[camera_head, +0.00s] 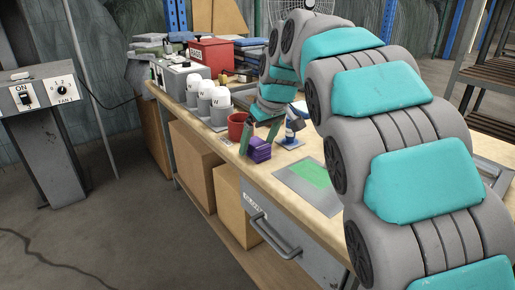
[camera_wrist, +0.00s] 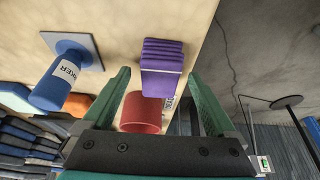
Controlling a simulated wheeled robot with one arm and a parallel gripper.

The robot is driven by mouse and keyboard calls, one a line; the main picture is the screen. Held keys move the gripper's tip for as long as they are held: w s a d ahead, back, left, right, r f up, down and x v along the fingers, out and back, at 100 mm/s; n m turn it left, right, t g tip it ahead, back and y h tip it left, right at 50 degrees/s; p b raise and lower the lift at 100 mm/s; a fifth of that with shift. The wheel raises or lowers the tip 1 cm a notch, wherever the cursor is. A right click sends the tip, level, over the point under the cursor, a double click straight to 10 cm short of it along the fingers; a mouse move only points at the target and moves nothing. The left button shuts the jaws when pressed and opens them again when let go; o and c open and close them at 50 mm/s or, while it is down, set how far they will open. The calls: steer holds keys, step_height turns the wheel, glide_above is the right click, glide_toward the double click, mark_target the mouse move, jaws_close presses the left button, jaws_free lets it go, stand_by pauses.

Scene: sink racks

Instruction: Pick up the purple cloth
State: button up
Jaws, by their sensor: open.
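The purple cloth (camera_head: 259,150) is a small folded stack lying near the front edge of the workbench. In the wrist view the cloth (camera_wrist: 162,67) shows its folded layers, framed between the green fingers. My gripper (camera_head: 259,136) is open, one finger to each side of the cloth's line in the head view. It also shows in the wrist view (camera_wrist: 160,78), with nothing gripped. I cannot tell how far the fingertips are from the cloth.
A red cup (camera_head: 237,126) stands close to the cloth on its left. A blue labelled object (camera_wrist: 55,82) on a square base is on the other side. A grey board with a green patch (camera_head: 308,174) lies to the right. White domed items (camera_head: 205,93) stand farther back.

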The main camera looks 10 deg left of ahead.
steer(key=shift+w+a+f, duration=0.15)
steer(key=shift+f, duration=0.2)
steer(key=c, duration=1.4)
